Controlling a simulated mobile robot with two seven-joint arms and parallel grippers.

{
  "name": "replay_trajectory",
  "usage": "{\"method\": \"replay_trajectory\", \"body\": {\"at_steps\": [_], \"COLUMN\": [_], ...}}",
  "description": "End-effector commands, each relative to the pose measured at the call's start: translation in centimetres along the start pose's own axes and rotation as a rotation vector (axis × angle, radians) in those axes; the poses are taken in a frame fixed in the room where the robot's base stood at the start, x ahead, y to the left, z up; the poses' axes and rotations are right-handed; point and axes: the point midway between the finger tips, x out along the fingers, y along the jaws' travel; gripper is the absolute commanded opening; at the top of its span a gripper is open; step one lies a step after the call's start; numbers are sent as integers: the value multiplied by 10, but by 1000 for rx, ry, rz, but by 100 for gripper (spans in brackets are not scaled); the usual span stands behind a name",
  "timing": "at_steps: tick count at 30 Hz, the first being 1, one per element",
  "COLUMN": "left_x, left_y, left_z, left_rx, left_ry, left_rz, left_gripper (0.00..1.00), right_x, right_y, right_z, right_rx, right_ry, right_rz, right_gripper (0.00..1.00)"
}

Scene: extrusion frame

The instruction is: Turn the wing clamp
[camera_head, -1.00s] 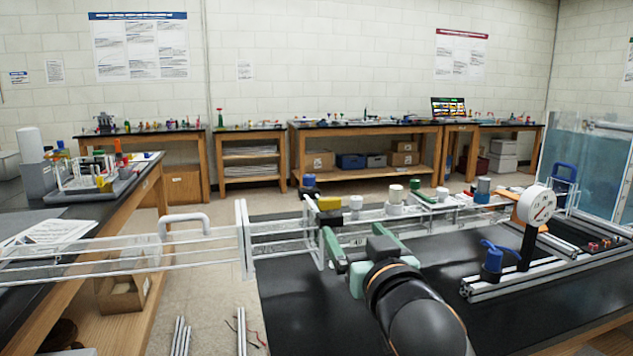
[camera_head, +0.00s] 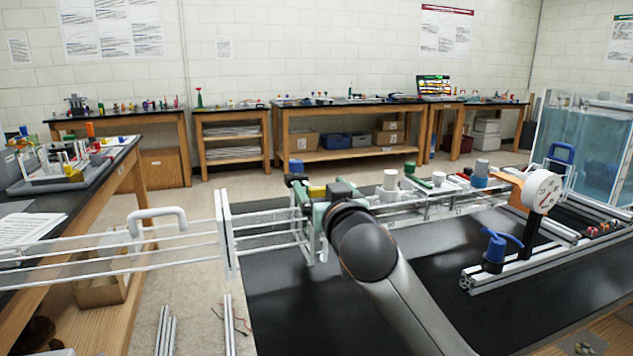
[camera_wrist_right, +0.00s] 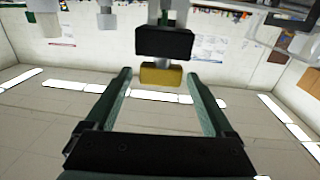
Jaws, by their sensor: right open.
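My right gripper (camera_head: 311,208) is at the near end of the rail assembly, partly hidden behind my own wrist. In the right wrist view the gripper (camera_wrist_right: 158,77) is open, with its two green fingers apart. A yellow block (camera_wrist_right: 162,75) shows between the fingertips, with a black block (camera_wrist_right: 164,42) beside it; I cannot tell whether either finger touches. The yellow block (camera_head: 317,191) also shows in the head view, next to a blue-topped black piece (camera_head: 296,169). I cannot tell for sure which part is the wing clamp. My left gripper is out of view.
A clear-railed frame (camera_head: 110,248) with a white handle (camera_head: 157,214) spans the gap between tables. A blue winged knob (camera_head: 497,246) and a round gauge (camera_head: 543,191) stand on rails at right. The black tabletop (camera_head: 290,315) is bare in front.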

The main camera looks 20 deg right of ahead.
Motion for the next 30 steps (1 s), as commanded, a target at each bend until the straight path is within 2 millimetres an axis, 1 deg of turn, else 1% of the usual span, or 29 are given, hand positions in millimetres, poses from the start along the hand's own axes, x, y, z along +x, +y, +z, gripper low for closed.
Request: {"method": "replay_trajectory", "body": {"at_steps": [1,3,9,19,20,30], "left_x": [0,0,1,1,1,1], "left_y": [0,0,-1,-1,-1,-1], "left_z": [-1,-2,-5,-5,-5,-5], "left_rx": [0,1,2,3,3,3], "left_ry": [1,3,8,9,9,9], "left_rz": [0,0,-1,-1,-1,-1], "left_gripper": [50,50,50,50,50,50], "right_x": [8,16,31,34,34,33], "right_y": [1,0,0,0,0,0], "right_z": [0,0,0,0,0,0], "right_rx": [-1,0,0,1,1,1], "right_ry": [-1,-1,0,0,0,0], "right_rz": [2,1,0,-1,0,0], "right_gripper": [88,88,88,88,86,48]}}
